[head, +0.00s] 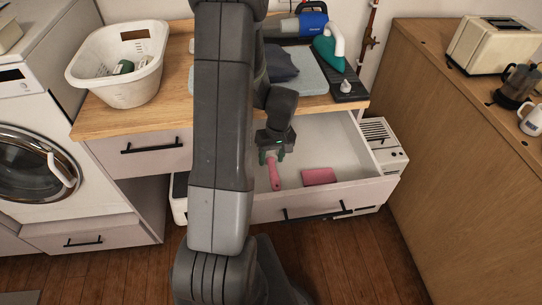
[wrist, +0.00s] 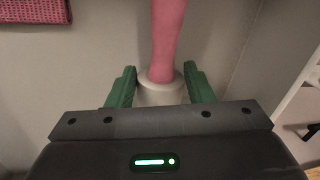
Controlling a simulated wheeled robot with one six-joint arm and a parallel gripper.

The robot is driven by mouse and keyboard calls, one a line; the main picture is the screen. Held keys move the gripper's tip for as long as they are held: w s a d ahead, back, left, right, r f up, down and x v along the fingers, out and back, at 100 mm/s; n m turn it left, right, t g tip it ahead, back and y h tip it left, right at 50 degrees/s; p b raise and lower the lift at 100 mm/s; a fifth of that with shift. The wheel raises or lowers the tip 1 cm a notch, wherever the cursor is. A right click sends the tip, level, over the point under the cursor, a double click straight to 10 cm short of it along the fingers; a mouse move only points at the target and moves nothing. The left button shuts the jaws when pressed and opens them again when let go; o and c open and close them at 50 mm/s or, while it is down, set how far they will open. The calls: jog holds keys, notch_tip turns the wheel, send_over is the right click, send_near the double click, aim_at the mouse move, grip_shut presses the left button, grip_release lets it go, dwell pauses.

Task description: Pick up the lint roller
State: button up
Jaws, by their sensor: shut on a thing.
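The lint roller has a pink handle (head: 274,176) and a white roller end. In the wrist view its pink handle (wrist: 167,38) runs up and away, and its white end (wrist: 162,92) sits between the green fingers. My gripper (head: 270,156) points down into the open drawer (head: 345,194) and is shut on the white end; its fingers also show in the wrist view (wrist: 160,75). The handle hangs out below the fingers in the head view. I cannot tell whether the roller touches the drawer floor.
A pink cloth-like block (head: 319,176) lies in the drawer to the right of the roller. Above, the wooden counter holds a white basket (head: 122,88), folded cloths (head: 309,72) and a green-and-white iron (head: 331,47). A wooden cabinet (head: 450,150) stands at right.

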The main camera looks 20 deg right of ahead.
aim_at(271, 157)
jog(key=shift+r, duration=0.65)
jog(key=shift+d+r+b, duration=0.15)
jog(key=shift+r+b, duration=0.15)
jog(key=shift+r, duration=0.65)
jog(key=s+d, duration=0.2)
jog(key=d, duration=0.3)
jog(key=s+d+b, duration=0.1)
jog(key=d, duration=0.5)
jog(key=s+d+b, duration=0.1)
jog(key=s+d, duration=0.1)
jog(key=d, duration=0.4)
jog(key=shift+s, duration=0.3)
jog(key=shift+a, duration=0.1)
